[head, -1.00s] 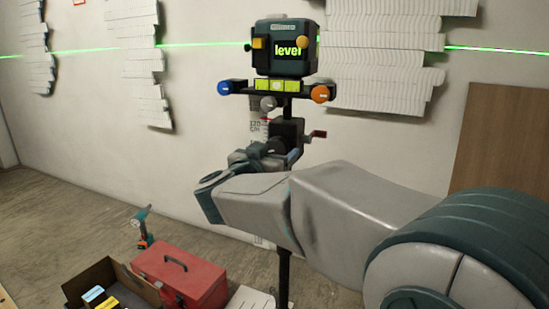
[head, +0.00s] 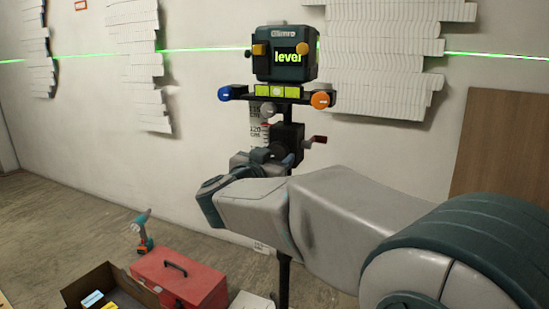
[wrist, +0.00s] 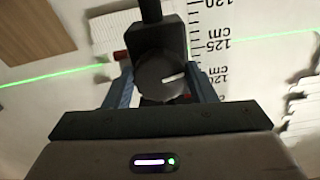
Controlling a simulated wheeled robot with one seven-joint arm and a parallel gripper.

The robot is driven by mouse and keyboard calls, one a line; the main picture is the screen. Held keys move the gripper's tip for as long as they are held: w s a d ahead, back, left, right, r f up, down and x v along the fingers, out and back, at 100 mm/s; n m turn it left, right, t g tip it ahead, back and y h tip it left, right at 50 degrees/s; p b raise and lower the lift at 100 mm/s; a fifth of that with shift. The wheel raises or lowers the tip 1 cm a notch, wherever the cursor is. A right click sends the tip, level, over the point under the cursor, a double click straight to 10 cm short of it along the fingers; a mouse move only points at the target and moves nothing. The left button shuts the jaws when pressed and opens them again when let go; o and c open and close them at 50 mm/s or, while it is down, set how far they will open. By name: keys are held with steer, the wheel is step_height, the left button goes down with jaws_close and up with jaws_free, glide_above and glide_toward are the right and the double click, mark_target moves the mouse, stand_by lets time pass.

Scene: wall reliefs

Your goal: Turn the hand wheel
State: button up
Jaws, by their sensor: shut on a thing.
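The hand wheel appears to be the dark round knob with a white mark (wrist: 163,77), seen in the wrist view between my two blue-grey fingers. My gripper (wrist: 160,88) is shut on it from both sides. In the head view my gripper (head: 258,160) is at the dark block on the stand, and my wrist hides most of the wheel. Above it is a dark laser unit (head: 285,55) with a lit "level" display. It casts a green line (head: 195,49) on the wall.
A small red-ended crank (head: 316,141) sticks out to the right of the block. Blue (head: 224,94), grey and orange (head: 320,100) knobs sit under the laser unit. A red toolbox (head: 180,278), an open carton (head: 100,290) and a drill (head: 142,230) are on the floor. White reliefs hang on the wall.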

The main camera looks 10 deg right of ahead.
steer(key=m, duration=0.4)
steer(key=m+b, duration=0.1)
steer(key=m, duration=0.3)
steer(key=shift+f+m, duration=0.1)
steer(key=shift+m, duration=0.3)
steer(key=m+b, duration=0.2)
steer(key=m, duration=0.2)
steer(key=shift+m+b, duration=0.3)
steer(key=shift+a+m+b, duration=0.1)
steer(key=shift+m+b, duration=1.1)
steer(key=shift+m, duration=1)
steer(key=shift+r, duration=0.2)
steer(key=o, duration=1)
steer(key=shift+c, duration=0.2)
